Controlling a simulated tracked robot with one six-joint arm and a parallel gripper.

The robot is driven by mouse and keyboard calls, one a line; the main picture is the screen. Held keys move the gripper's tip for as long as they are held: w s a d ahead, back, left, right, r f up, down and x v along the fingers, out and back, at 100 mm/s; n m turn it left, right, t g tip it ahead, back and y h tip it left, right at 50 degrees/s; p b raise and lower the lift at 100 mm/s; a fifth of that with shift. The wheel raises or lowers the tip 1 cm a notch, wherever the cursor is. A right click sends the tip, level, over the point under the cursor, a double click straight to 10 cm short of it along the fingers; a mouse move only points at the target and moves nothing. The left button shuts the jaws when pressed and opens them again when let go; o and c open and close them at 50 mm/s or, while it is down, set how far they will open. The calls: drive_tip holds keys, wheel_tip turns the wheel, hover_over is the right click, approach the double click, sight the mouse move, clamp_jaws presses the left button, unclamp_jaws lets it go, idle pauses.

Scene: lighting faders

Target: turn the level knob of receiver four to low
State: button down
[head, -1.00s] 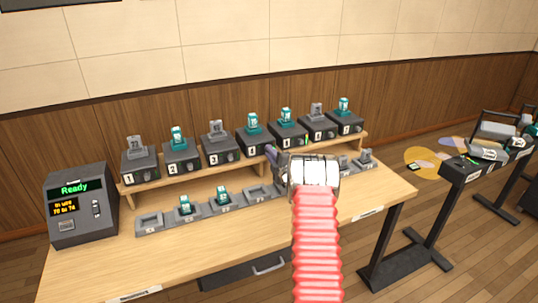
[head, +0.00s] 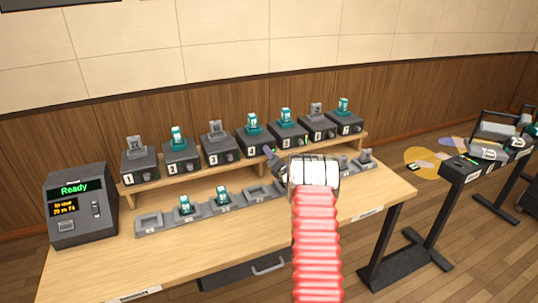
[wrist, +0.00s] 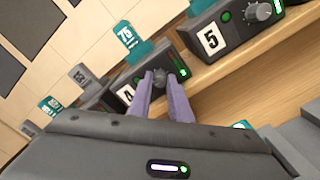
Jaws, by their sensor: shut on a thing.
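Receiver four is a dark box (head: 252,146) on the raised wooden shelf, with a teal pack (head: 253,122) in its top. In the wrist view its white label "4" (wrist: 126,93) is partly covered by a finger. My gripper (wrist: 162,76) has its two purple fingers on either side of the grey level knob (wrist: 160,74) on the box's front, shut on it. The knob's pointer and setting cannot be read. In the head view the gripper (head: 269,153) reaches the front of receiver four, and its knob is hidden there.
Receiver five (wrist: 208,38) stands close to the right, with its own knob (wrist: 264,11). A row of grey docks (head: 150,220), some holding packs, lies below the shelf. A terminal (head: 80,205) reading "Ready" stands at the left. The table's front (head: 200,262) is clear.

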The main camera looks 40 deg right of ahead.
drive_tip(key=n, duration=0.9)
drive_tip(key=shift+w+a+f, duration=0.1)
drive_tip(key=shift+a+f, duration=0.2)
idle(0.3)
drive_tip(key=c, duration=1.9)
unclamp_jaws()
drive_tip(key=shift+d, duration=0.1)
drive_tip(key=shift+d+r, duration=0.1)
drive_tip(key=shift+r, duration=0.05)
drive_tip(key=v, duration=1.3)
drive_tip(key=shift+s+a, duration=0.2)
drive_tip(key=shift+s, duration=0.15)
